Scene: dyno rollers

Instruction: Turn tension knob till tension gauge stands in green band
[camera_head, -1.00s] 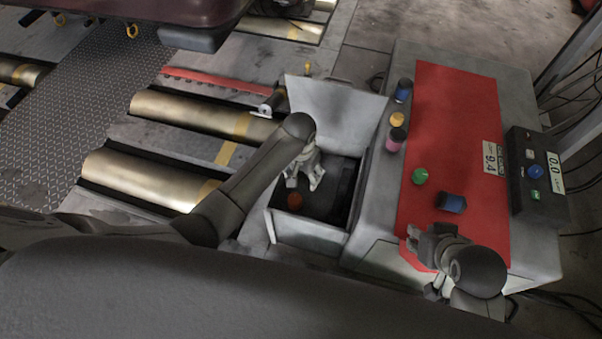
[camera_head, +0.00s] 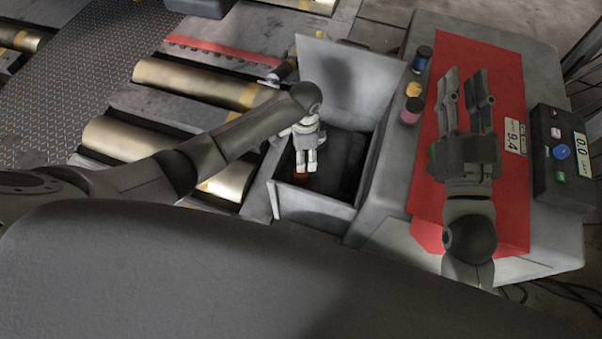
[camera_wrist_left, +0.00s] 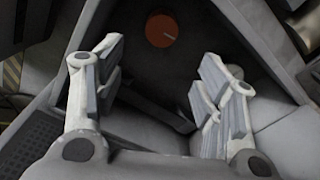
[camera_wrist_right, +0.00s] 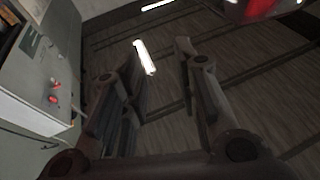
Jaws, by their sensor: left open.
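An orange-red round knob (camera_head: 301,179) sits low inside an open grey box (camera_head: 313,208). In the left wrist view the knob (camera_wrist_left: 162,31) shows as an orange disc with a thin line on it, just beyond the fingertips. My left gripper (camera_head: 306,160) points down into the box above the knob, partly covering it in the head view. Its fingers (camera_wrist_left: 161,60) are apart with nothing between them. My right gripper (camera_head: 466,88) is over the red mat, fingers spread and empty; its fingers (camera_wrist_right: 162,60) also show apart. I cannot make out a tension gauge or green band.
The box lid (camera_head: 340,85) stands raised behind the box. Right of it, a grey cabinet top carries the red mat (camera_head: 425,205), blue (camera_head: 422,58), yellow (camera_head: 413,90) and pink (camera_head: 411,111) small items, and a display unit (camera_head: 560,150). Metal rollers (camera_head: 120,138) lie to the left.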

